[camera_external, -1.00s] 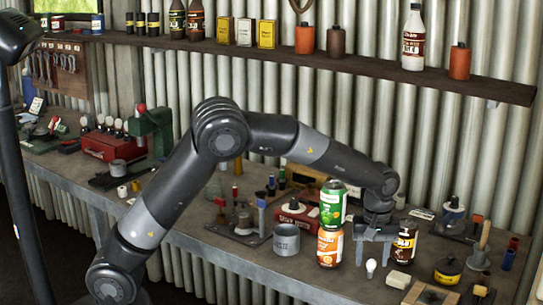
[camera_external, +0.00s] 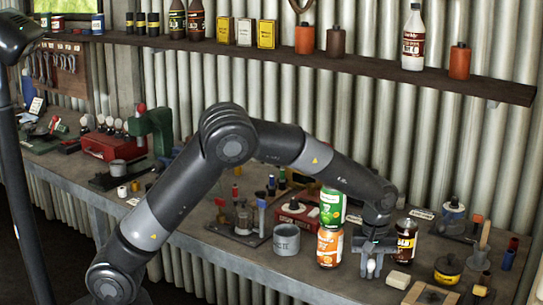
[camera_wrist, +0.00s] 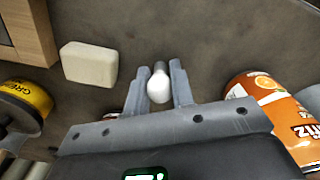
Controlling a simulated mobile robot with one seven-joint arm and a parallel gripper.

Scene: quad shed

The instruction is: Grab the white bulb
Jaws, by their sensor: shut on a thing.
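The white bulb (camera_external: 371,267) stands on the workbench near its front edge, to the right of the orange can. In the wrist view the bulb (camera_wrist: 159,85) sits between the two fingers, with its metal end pointing away from my palm. My gripper (camera_external: 372,262) is down at the bench around the bulb. In the wrist view my gripper (camera_wrist: 160,82) is shut on the bulb, a finger on each side. Part of the bulb is hidden by the fingers in the external view.
An orange can (camera_external: 329,247) with a green can (camera_external: 332,207) on top stands close left of my gripper. A dark jar (camera_external: 405,240) is close right. A pale block (camera_wrist: 89,63) and a yellow tin (camera_wrist: 27,103) lie nearby. A grey cup (camera_external: 286,240) is farther left.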

